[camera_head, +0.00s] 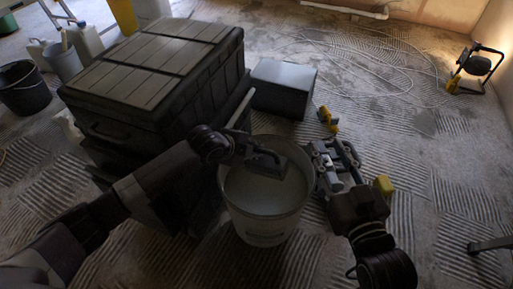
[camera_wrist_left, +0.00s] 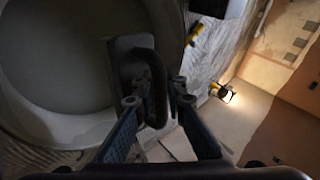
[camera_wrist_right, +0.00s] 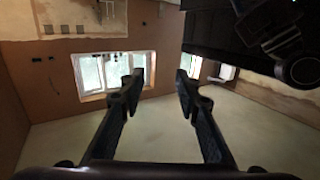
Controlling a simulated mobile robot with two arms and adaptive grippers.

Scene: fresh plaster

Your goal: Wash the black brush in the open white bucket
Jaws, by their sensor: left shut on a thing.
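The open white bucket (camera_head: 262,228) stands on the floor in the middle of the head view, with a pale grey surface inside. My left gripper (camera_head: 243,150) reaches over its rim from the left. It is shut on the handle of the black brush (camera_head: 268,162), which is over the bucket's opening near the far side. In the left wrist view the brush's looped handle (camera_wrist_left: 157,88) is between the fingers, with the bucket's inner wall (camera_wrist_left: 80,130) to the left. I cannot tell whether the bristles touch the contents. My right gripper (camera_head: 334,165) is right of the bucket, open and empty.
A large black toolbox (camera_head: 150,70) stands close to the bucket's left, and a dark case (camera_head: 283,90) behind it. A yellow tool (camera_head: 328,120) lies beyond the bucket. A work lamp (camera_head: 478,66) stands far right. A dark bucket (camera_head: 24,90) is far left. Floor at right is mostly clear.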

